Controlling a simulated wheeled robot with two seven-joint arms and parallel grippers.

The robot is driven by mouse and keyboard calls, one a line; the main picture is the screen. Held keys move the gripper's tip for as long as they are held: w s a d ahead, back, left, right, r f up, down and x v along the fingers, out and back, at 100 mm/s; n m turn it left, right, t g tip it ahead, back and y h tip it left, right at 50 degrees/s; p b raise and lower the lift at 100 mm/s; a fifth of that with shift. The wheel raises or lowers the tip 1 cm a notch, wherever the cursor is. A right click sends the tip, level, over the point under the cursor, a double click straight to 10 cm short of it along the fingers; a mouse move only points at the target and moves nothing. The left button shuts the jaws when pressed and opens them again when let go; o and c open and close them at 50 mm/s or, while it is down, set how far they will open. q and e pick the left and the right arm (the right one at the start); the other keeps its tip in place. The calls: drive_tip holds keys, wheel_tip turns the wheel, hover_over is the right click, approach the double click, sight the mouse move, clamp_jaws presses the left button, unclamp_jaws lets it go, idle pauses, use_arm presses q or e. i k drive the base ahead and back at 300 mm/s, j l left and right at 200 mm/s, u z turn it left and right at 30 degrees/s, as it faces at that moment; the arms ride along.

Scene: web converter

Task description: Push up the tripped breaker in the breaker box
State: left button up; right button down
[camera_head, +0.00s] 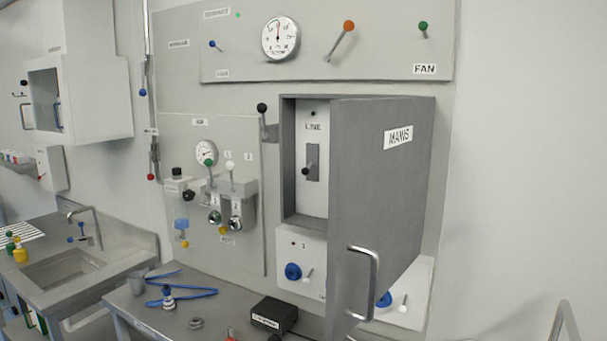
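The grey breaker box (288,150) is on the wall panel at the picture's middle. Its door (375,190), labelled MAINS, stands open, swung out to the right, with a metal handle (375,285) low on it. Inside is a white plate (312,200) marked LINE. A breaker lever with a dark knob (307,171) sticks out of a grey slot in this plate. The lever's exact position in the slot is hard to tell. The door hides the right part of the interior. Neither of my grippers shows in this view.
A black-knobbed lever (262,108) projects left of the box. Above are a gauge (280,38) and an orange-knobbed lever (348,26). Below, a blue knob (293,271) sits on a white panel. A bench holds blue tools (190,292) and a black box (273,315).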

sight(305, 172)
drive_tip(key=j+z, duration=0.3)
drive_tip(key=j, duration=0.15)
drive_tip(key=k+j+z, duration=0.25)
drive_tip(key=j, duration=0.2)
drive_tip(key=j+z, duration=0.45)
drive_tip(key=i+j+u, duration=0.35)
drive_tip(key=i+j, duration=0.75)
